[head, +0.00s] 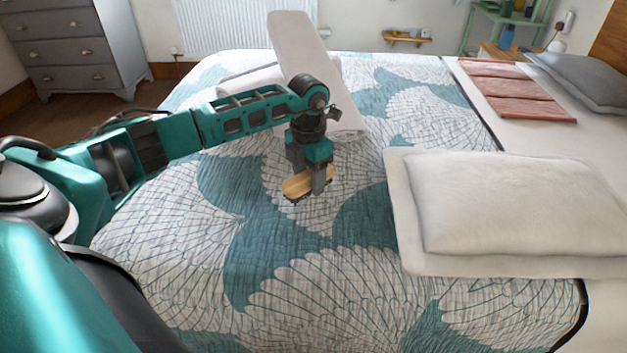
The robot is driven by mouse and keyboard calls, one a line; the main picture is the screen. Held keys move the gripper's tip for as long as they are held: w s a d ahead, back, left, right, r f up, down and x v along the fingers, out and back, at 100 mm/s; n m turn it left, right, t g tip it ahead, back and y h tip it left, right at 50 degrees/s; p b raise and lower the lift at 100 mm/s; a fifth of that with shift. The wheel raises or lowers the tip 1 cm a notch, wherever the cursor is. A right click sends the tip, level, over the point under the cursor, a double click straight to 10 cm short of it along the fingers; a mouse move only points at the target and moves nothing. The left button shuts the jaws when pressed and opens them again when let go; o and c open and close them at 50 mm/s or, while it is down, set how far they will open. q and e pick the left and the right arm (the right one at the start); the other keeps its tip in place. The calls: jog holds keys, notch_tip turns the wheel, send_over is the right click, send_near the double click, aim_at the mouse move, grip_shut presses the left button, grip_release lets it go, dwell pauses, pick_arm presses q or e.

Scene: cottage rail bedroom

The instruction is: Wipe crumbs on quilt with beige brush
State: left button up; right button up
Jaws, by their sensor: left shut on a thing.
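The quilt (290,260), with teal and white fan patterns, covers the bed. The beige brush (297,186) has a wooden-looking back and is low over the middle of the quilt. My left gripper (319,186) points down and is shut on the brush. I cannot tell whether the bristles touch the quilt. No crumbs can be made out at this size. My right gripper is not in view.
A white pillow (520,205) lies on the quilt at the right. A long white cushion (300,45) lies behind my left arm. Folded pink cloth (515,92) and a grey pillow (585,82) are at the far right. The near quilt is clear.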

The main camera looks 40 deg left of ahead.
pick_arm(q)
jog(key=shift+r+p, duration=0.8)
jog(key=shift+r, duration=0.65)
